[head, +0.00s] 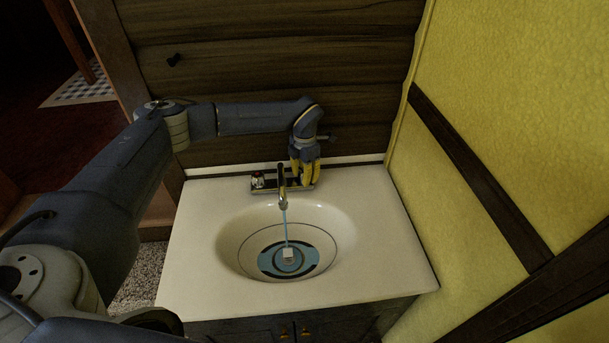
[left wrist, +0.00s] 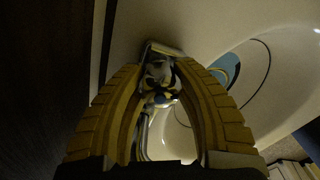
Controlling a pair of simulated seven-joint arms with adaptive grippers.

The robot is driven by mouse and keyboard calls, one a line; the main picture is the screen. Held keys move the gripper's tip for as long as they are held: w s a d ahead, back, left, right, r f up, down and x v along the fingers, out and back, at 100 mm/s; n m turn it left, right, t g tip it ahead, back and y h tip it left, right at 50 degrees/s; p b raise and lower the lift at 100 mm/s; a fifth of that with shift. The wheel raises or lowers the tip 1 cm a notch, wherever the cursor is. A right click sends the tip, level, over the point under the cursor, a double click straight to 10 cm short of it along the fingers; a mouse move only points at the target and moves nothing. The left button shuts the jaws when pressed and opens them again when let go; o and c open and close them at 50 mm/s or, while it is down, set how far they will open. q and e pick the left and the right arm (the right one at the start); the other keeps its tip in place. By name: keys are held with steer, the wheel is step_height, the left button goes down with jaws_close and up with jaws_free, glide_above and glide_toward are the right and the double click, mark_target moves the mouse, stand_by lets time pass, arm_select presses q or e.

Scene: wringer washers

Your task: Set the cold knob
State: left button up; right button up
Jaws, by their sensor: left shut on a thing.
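A chrome faucet (head: 282,179) stands at the back of the white sink. My left gripper (head: 305,184) reaches down from above onto the faucet's right end and hides the knob there in the head view. In the left wrist view, the yellow fingers of the left gripper (left wrist: 160,66) close around a shiny faceted cold knob (left wrist: 158,76), which sits between the fingertips. The other knob (head: 258,180), with a red mark, is uncovered at the faucet's left end. A thin blue water stream (head: 286,226) runs from the spout into the basin. My right gripper is not seen.
The round basin (head: 232,250) holds bluish water around a small pale object (head: 288,254) beneath the stream. A wooden wall (head: 270,65) stands close behind the faucet and a yellow wall (head: 510,110) to the right. The white countertop (head: 195,270) is bare.

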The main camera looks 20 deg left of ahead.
arm_select(q)
steer(key=o, duration=1.2)
steer(key=shift+r, duration=6)
